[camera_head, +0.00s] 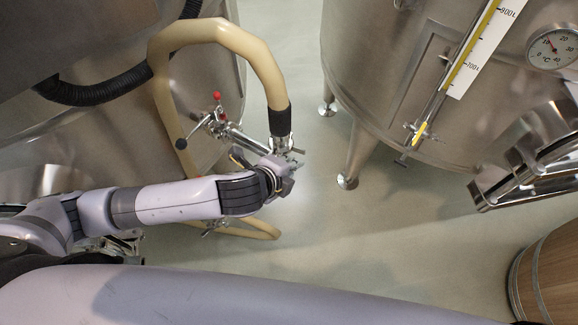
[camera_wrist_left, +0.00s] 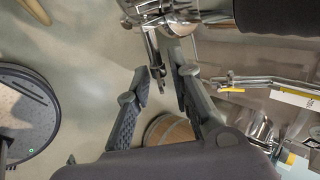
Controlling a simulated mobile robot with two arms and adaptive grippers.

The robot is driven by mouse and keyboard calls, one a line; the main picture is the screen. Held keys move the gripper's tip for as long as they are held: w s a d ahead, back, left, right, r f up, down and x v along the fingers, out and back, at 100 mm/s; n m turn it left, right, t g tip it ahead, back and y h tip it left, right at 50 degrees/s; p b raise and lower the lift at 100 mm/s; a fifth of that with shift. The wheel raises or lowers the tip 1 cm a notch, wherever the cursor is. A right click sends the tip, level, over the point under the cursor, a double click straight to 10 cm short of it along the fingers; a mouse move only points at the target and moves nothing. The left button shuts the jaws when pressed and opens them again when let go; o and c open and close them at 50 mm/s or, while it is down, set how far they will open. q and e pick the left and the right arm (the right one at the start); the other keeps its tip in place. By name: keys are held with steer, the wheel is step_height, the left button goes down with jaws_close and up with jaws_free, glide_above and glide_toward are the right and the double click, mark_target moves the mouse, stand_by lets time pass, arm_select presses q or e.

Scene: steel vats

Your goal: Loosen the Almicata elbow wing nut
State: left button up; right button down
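The elbow fitting (camera_head: 281,143) is a small steel part below the black end of the beige hose (camera_head: 222,32) in the head view. It also shows at the top of the left wrist view (camera_wrist_left: 165,10), with clamp parts around it. A thin metal piece (camera_wrist_left: 155,58), which looks like the wing nut and its bolt, hangs below it. My left gripper (camera_wrist_left: 163,74) is open, with its two dark fingers on either side of the lower end of this piece. I cannot tell whether they touch it. In the head view my left gripper (camera_head: 289,168) partly hides the fitting. My right gripper is not in view.
A steel vat (camera_head: 400,125) on legs stands to the right, with a level gauge (camera_head: 462,75) and a dial thermometer (camera_head: 553,48). A red-tipped valve (camera_head: 217,97) is beside the hose. A wooden barrel (camera_head: 550,275) stands lower right. The floor between is clear.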

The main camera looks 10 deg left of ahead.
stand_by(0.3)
arm_select(q)
steer(key=v, duration=0.7)
steer(key=shift+s, duration=0.2)
steer(key=shift+r, duration=0.1)
